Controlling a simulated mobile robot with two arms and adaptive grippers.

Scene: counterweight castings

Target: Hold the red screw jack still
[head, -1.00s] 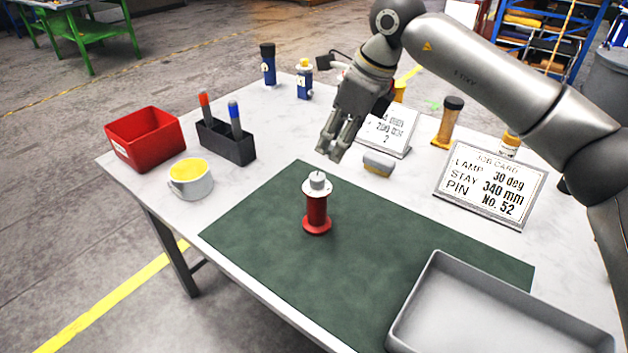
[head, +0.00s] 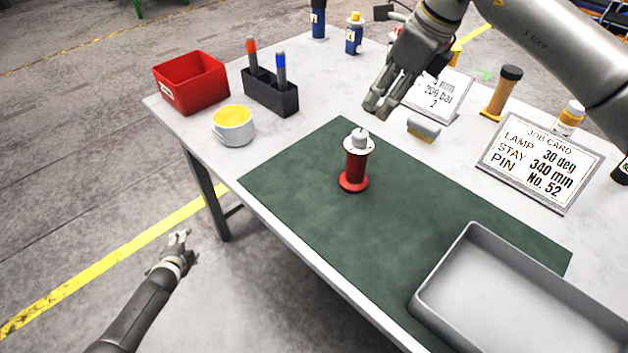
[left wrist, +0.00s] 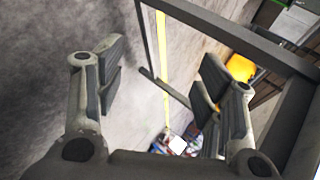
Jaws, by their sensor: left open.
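The red screw jack (head: 355,168) stands upright on the green mat (head: 300,200), with a pale round cap on top. My left gripper (head: 178,238) is open and empty. It is over the floor, off the table's left side, well apart from the jack.
A grey tray (head: 440,268) lies at the mat's right front. A red bin (head: 190,88), a mug (head: 233,130) and a pen holder (head: 270,95) stand at the left. A job card (head: 540,165) stands at the right. The mat left of the jack is clear.

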